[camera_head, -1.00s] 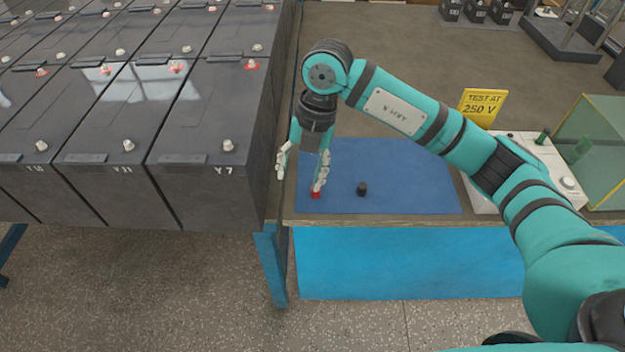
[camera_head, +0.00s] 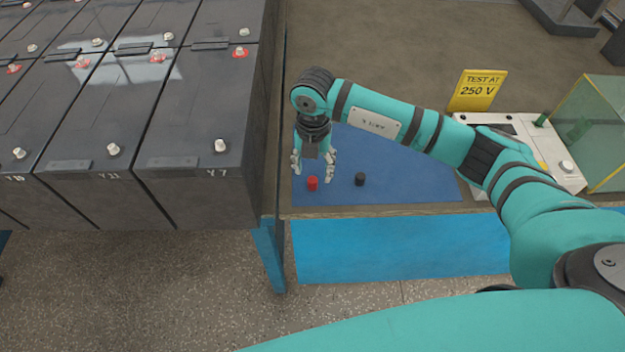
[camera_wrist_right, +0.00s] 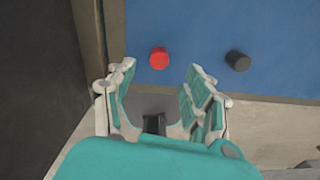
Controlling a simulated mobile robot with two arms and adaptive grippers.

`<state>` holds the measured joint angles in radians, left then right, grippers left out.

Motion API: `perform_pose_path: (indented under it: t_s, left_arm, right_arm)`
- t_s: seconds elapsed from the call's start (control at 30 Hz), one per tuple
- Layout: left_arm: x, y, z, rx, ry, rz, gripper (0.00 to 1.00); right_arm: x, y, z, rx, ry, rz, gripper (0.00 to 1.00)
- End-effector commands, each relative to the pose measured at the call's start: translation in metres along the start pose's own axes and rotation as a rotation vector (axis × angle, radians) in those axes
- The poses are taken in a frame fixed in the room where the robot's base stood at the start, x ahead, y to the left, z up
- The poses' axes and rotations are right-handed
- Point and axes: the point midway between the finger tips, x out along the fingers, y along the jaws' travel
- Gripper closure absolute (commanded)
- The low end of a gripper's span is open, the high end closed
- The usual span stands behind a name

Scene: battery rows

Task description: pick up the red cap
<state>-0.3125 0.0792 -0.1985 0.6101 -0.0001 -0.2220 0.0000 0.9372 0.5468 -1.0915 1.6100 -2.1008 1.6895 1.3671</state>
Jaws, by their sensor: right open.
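The red cap (camera_head: 312,183) stands on the blue mat (camera_head: 410,185) near its front left corner. It also shows in the right wrist view (camera_wrist_right: 159,58), ahead of the gap between my fingers and apart from them. My right gripper (camera_head: 314,172) is open and empty, pointing down just above and behind the cap. In the right wrist view its fingers (camera_wrist_right: 160,75) are spread wide. My left gripper is not in view.
A black cap (camera_head: 360,179) stands on the mat right of the red one. Tall dark battery cases (camera_head: 200,140) rise close on the left. A yellow sign (camera_head: 478,90) and a white instrument (camera_head: 530,150) stand at the right. The bench's front edge is close.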

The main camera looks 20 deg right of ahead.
Motion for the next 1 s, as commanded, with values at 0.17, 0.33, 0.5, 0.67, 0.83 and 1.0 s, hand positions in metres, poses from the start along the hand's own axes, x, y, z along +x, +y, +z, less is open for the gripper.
perform_pose_path:
  t_s: [0.17,0.33,0.5,0.67,0.83,1.0]
  left_arm:
    - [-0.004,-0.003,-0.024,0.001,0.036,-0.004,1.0]
    - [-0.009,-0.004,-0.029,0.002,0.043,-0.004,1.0]
    - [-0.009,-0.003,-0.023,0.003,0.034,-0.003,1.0]
    - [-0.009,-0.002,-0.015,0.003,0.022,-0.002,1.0]
    - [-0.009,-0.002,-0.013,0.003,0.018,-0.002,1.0]
    - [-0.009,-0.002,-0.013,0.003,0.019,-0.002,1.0]
  right_arm:
    - [0.014,0.0,0.001,0.001,0.003,-0.001,0.47]
    - [0.041,0.002,0.003,0.001,0.003,-0.001,0.47]
    - [0.053,0.002,0.004,-0.001,0.001,0.0,0.47]
    - [0.054,0.002,0.004,-0.001,0.0,0.001,0.47]
    - [0.054,0.002,0.004,0.0,0.0,0.001,0.63]
    - [0.054,0.002,0.004,0.0,0.0,0.001,0.85]
